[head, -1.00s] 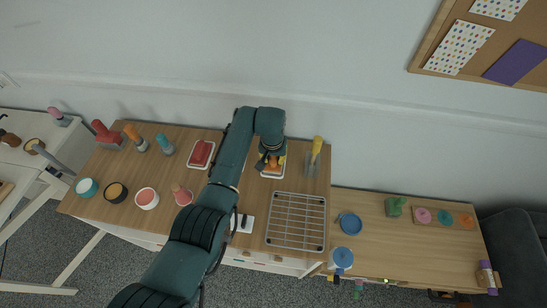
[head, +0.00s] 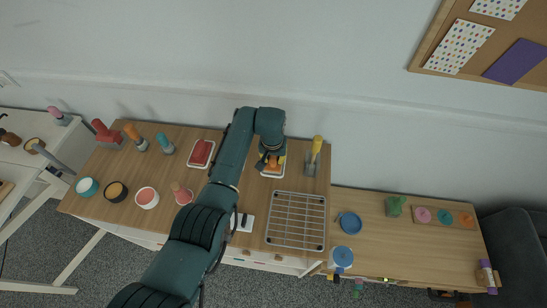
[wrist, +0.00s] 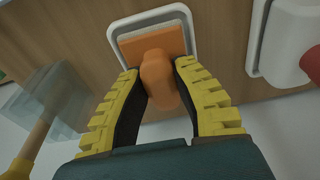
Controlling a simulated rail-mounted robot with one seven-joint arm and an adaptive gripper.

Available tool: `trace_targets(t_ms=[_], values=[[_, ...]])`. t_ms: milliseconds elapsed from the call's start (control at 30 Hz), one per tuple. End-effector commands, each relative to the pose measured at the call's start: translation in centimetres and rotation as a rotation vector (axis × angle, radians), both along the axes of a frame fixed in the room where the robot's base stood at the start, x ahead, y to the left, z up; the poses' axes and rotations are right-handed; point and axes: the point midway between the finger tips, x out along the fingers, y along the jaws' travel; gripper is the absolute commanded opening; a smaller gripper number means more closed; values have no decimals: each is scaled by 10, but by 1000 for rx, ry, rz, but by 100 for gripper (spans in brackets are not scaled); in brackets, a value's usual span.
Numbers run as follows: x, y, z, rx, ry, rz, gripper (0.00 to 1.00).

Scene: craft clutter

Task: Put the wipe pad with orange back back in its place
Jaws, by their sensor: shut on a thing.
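The wipe pad with orange back (wrist: 160,75) has an orange knob and shows in the wrist view between my yellow fingers. It sits within the rim of a white tray (wrist: 184,10) on the wooden table. Whether its underside touches the tray floor is hidden. My gripper (wrist: 157,82) is shut on the knob. In the head view my gripper (head: 271,160) is over the same white tray (head: 264,175) at the back of the table, and my arm partly covers the pad (head: 273,165).
A similar white tray with a red pad (head: 201,153) lies to the left. A clear holder with a yellow-handled tool (head: 315,156) stands close on the right. A wire rack (head: 296,221) lies in front. Several cups and tools stand further left.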

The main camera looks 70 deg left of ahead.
Motion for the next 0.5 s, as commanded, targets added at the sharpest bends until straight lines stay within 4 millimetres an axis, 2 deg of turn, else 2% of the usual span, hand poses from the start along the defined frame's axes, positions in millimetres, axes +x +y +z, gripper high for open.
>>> trace_targets(t_ms=[400,433,500], values=[[0,0,-10,0,0,0,0],[0,0,-9,0,0,0,32],[0,0,-8,0,0,0,45]])
